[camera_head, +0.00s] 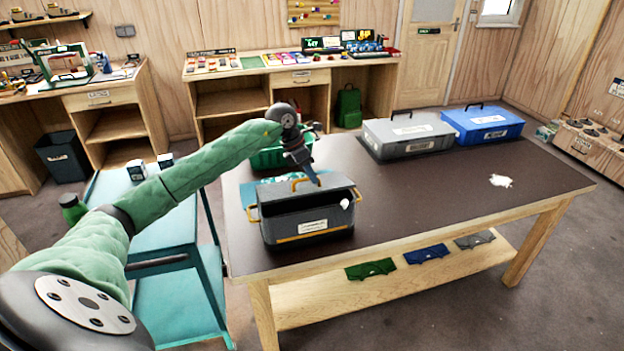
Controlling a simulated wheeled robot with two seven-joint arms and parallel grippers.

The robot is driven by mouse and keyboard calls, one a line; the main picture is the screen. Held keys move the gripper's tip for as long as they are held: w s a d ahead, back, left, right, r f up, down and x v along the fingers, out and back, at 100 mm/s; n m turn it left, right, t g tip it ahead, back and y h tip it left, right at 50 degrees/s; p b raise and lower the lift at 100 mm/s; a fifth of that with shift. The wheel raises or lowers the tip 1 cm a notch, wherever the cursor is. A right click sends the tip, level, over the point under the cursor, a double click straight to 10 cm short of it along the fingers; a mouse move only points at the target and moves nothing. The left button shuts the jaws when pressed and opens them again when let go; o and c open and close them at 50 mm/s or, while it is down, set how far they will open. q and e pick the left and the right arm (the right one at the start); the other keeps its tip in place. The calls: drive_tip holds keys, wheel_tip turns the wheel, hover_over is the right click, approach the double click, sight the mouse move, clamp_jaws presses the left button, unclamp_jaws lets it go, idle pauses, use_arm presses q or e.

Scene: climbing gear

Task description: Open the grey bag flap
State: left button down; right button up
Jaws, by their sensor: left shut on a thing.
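The grey bag (275,228) stands upright near the front left of the dark table. It has yellow side handles, yellow trim and a white label on its front. My left gripper (316,181) reaches down over the bag's top, beside the yellow top handle (298,183). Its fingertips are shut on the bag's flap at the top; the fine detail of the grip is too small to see. The flap's exact angle is hard to tell. A small white thing (345,203) shows at the bag's right front corner. My right gripper is not in view.
A green crate (268,158) stands behind the bag, partly hidden by my arm. A closed grey case (410,134) and a blue case (483,124) stand at the table's back. A white patch (500,181) lies at the right. The middle of the table (420,195) is clear.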

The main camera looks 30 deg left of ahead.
use_arm(q)
drive_tip(key=shift+w+a+r, duration=0.15)
drive_tip(key=shift+a+r, duration=0.05)
drive_tip(key=shift+r, duration=0.05)
drive_tip(key=shift+w+a+r, duration=0.1)
drive_tip(key=c, duration=0.8)
unclamp_jaws()
drive_tip(key=shift+r, duration=0.1)
drive_tip(key=r, duration=0.1)
drive_tip(key=s+d+r+p, duration=0.1)
drive_tip(key=r, duration=0.2)
drive_tip(key=shift+s+d+r, duration=0.2)
drive_tip(key=shift+d+r, duration=0.15)
idle(0.5)
drive_tip(key=s+d+r, duration=0.4)
drive_tip(key=shift+d, duration=0.25)
idle(0.4)
